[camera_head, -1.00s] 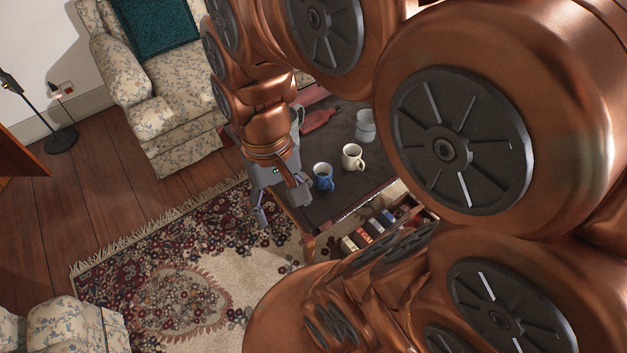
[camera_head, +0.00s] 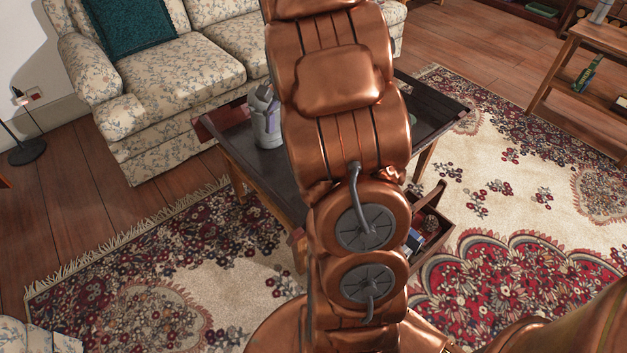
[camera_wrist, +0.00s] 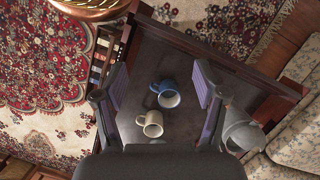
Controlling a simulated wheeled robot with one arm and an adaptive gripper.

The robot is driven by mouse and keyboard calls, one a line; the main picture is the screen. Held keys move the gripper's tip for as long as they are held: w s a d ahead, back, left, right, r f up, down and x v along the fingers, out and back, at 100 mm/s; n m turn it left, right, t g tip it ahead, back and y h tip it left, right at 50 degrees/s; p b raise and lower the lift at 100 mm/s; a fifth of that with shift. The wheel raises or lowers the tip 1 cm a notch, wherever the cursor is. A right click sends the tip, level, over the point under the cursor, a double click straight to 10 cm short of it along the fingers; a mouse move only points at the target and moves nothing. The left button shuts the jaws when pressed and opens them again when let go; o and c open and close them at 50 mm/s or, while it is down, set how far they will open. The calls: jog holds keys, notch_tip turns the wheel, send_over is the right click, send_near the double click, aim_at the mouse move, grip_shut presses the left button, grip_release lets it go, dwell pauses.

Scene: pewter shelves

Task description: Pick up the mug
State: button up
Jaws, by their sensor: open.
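A blue mug (camera_wrist: 171,98) and a cream mug (camera_wrist: 151,125) stand close together on the dark table (camera_wrist: 150,60) in the wrist view. My gripper (camera_wrist: 160,78) is open and empty. It points down over the table, one finger on each side of the picture. The blue mug appears between the fingers, and the cream mug shows lower down, nearer the palm. Neither finger visibly touches a mug. In the head view my arm hides both mugs and my gripper.
A grey jug (camera_head: 266,120) stands on the table (camera_head: 235,150) toward the sofa (camera_head: 190,70); it also shows in the wrist view (camera_wrist: 240,130), right of the right finger. An open drawer (camera_head: 436,222) with books sticks out. Patterned rug (camera_head: 500,200) surrounds the table.

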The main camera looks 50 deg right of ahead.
jog(key=w+d+f+m+t+y+b, duration=0.2)
jog(key=d+f+m+b, duration=0.4)
jog(key=d+f+b, duration=1)
jog(key=shift+w+a+f, duration=0.1)
jog(key=shift+w+f, duration=0.05)
jog(key=shift+f, duration=3.1)
jog(key=shift+w+a+f, duration=0.1)
jog(key=shift+w+f, duration=0.05)
jog(key=shift+f, duration=3.05)
jog(key=shift+c, duration=0.2)
grip_shut()
